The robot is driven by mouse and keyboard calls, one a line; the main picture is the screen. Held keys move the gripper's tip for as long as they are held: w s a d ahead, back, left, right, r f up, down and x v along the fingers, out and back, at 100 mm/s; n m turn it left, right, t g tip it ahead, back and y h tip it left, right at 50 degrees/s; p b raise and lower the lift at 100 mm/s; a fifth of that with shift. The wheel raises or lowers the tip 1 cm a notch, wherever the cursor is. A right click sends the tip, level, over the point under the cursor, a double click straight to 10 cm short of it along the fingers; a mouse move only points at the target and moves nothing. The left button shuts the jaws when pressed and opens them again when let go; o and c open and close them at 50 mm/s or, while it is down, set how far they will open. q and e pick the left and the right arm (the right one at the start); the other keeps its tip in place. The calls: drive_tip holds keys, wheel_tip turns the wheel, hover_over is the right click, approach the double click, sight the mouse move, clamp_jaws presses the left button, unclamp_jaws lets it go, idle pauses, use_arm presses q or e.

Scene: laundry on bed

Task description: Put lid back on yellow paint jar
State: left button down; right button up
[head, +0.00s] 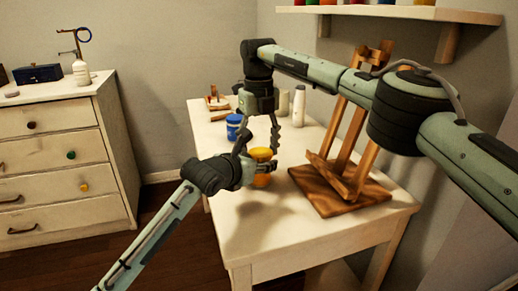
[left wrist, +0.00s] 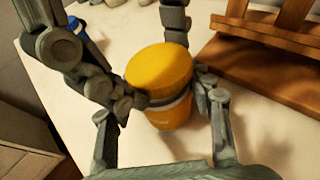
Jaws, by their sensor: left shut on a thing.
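The yellow paint jar (head: 262,181) stands upright near the front of the white table, and it also shows in the left wrist view (left wrist: 172,117). Its yellow lid (head: 262,154) is on top, seen from above in the left wrist view (left wrist: 158,67). A dark grey band shows between lid and body; I cannot tell if the lid is fully seated. My left gripper (head: 257,168) is shut on the jar's body from the side. My right gripper (head: 260,143) points down over the jar, its fingers spread apart on either side of the lid.
A blue jar (head: 234,127) stands behind on the white table (head: 300,240), with pale bottles (head: 298,105) farther back. A wooden easel (head: 345,165) stands close on the right. The table's front is clear. A dresser (head: 60,150) is at left.

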wheel_tip(320, 180, up, 4)
drive_tip(key=shift+r, duration=0.1)
drive_tip(key=c, duration=1)
drive_tip(key=shift+c, duration=0.2)
drive_tip(key=shift+r, duration=1.95)
drive_tip(key=o, duration=0.6)
drive_tip(key=shift+c, duration=0.2)
